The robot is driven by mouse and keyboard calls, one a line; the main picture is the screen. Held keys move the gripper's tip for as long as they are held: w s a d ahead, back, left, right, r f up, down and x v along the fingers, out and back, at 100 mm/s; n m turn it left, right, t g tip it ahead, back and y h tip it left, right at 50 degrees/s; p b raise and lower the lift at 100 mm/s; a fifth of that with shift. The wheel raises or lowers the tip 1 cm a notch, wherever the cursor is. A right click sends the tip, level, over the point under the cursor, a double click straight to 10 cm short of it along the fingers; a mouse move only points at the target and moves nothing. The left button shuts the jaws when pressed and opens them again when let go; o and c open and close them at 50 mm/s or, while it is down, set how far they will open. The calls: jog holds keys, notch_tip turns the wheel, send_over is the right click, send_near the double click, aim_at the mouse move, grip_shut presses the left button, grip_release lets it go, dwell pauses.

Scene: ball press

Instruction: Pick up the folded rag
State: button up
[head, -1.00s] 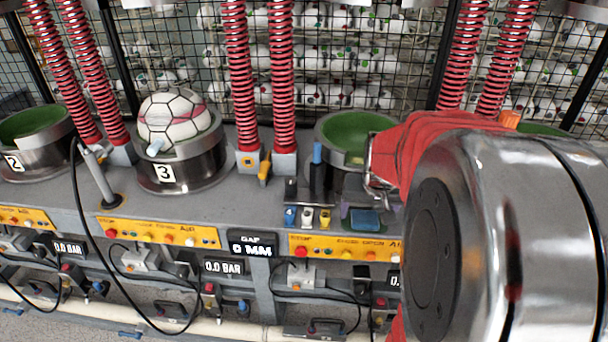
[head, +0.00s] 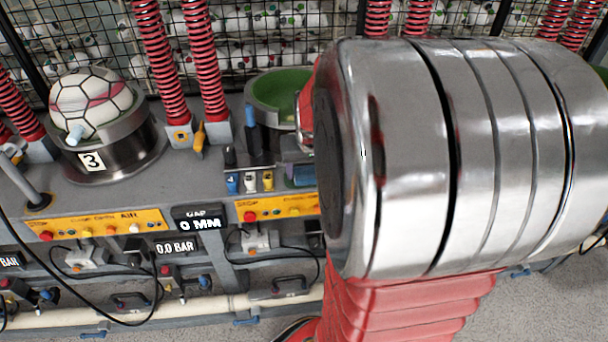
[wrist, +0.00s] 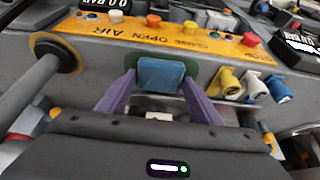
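The folded rag (wrist: 161,74) is a small blue block shape in the middle of the wrist view, with a dark green patch behind it. My gripper (wrist: 160,82) has its two purple fingers spread, one on each side of the rag. The fingertips are close to the rag's sides; I cannot tell whether they touch it. In the head view the rag (head: 303,176) shows only in part beside the small bottles, and my arm's metal joint hides most of the gripper.
White, yellow and blue small bottles (wrist: 252,86) stand close right of the gripper in the wrist view. A yellow button panel (wrist: 160,32) lies beyond the rag. A grey lever (wrist: 40,75) stands at left. In the head view, a ball (head: 90,103) sits in press 3.

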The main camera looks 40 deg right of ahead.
aim_at(307, 174)
jog(key=c, duration=0.7)
jog(key=shift+c, duration=0.2)
jog(key=shift+r, duration=0.15)
notch_tip(307, 174, up, 10)
dwell(0.4)
